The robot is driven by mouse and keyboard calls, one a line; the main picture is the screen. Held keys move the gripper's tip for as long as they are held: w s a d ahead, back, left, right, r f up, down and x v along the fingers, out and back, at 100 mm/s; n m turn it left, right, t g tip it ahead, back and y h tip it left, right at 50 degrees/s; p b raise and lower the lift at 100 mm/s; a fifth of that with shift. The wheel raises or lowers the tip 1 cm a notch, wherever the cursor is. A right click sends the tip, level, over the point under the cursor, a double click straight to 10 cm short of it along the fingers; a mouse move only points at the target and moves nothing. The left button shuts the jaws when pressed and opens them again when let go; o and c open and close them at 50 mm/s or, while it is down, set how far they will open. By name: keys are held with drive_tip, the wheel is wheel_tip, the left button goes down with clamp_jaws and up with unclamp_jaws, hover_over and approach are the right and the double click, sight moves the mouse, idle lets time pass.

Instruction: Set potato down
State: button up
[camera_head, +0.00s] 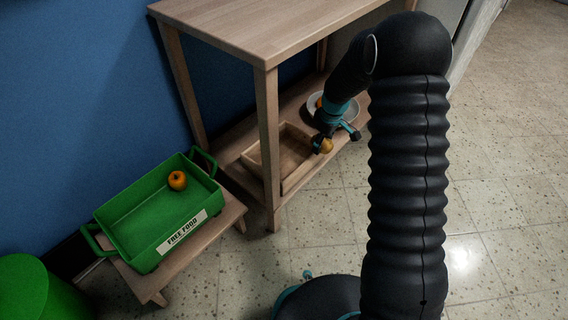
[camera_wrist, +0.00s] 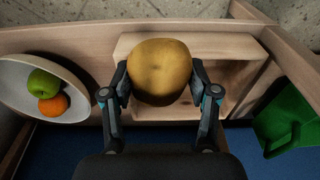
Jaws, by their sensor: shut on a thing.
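The potato (camera_wrist: 160,72) is a rounded yellow-brown lump, held between both fingers of my gripper (camera_wrist: 160,88) in the wrist view. In the head view the potato (camera_head: 326,146) shows small at the tip of my gripper (camera_head: 332,140), by the lower shelf. In the wrist view it covers part of an open wooden tray (camera_wrist: 218,48), which lies beyond it. The tray (camera_head: 289,150) also shows on the lower shelf in the head view, and looks empty where visible. I cannot tell the height of the potato above the tray.
A white bowl (camera_wrist: 14,88) with a green apple (camera_wrist: 44,84) and an orange (camera_wrist: 54,105) stands beside the tray. A green crate (camera_head: 140,200) labelled "FREE FOOD" holds an orange-yellow fruit (camera_head: 177,180). The wooden table top (camera_head: 262,22) and its leg (camera_head: 268,150) stand close to my arm.

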drive_tip(key=shift+w+a+f, duration=0.2)
drive_tip(key=shift+a+f, duration=0.05)
drive_tip(key=shift+a, duration=0.15)
drive_tip(key=b, duration=0.1)
hover_over(286, 161)
wheel_tip(286, 161, down, 6)
drive_tip(key=shift+s+d+f, duration=0.1)
drive_tip(key=shift+f, duration=0.15)
drive_tip(key=shift+f+b, duration=0.45)
drive_tip(key=shift+f, duration=1.55)
drive_tip(key=shift+f, duration=0.2)
drive_tip(key=o, duration=1.2)
drive_tip(key=shift+s+d+r+p, duration=0.2)
drive_tip(key=shift+r+p, duration=0.1)
drive_tip(key=shift+r, duration=1.7)
drive_tip(key=shift+s+d+r+p, duration=0.15)
drive_tip(key=shift+r+p, duration=0.1)
drive_tip(key=shift+r, duration=1.7)
